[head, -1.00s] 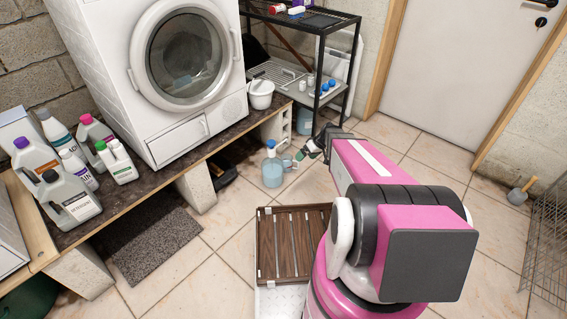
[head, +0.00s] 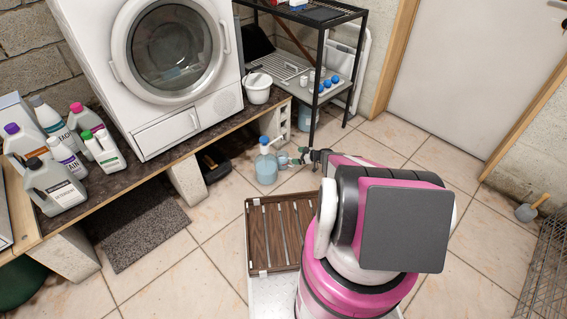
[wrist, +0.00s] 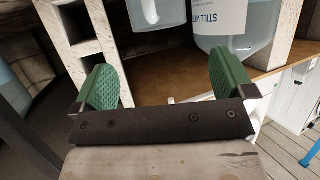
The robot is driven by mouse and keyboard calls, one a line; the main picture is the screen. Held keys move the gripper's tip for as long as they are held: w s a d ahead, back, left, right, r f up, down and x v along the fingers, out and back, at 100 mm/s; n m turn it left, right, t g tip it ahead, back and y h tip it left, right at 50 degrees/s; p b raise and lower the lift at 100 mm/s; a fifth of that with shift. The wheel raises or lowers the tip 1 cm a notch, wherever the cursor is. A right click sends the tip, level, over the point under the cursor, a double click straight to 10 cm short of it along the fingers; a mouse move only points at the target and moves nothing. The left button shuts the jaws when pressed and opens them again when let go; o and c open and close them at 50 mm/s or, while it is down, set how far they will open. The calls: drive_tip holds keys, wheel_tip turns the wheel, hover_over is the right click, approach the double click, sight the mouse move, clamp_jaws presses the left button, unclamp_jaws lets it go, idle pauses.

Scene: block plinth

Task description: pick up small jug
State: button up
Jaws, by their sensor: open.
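A pale container (wrist: 158,10) and a blue container (wrist: 235,45) with a "STILL WATER" label are cut off by the top edge there. I cannot tell which is the small jug.
A wooden slatted crate (head: 251,228) lies in front of the jug. The washing-machine bench rests on blocks (head: 187,180) to the left, with bottles (head: 55,185) on top. A black metal rack (head: 316,85) stands behind.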

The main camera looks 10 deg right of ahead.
sight(286, 155)
drive_tip(key=x, duration=0.8)
drive_tip(key=shift+w+a+f, duration=0.15)
drive_tip(key=c, duration=1.4)
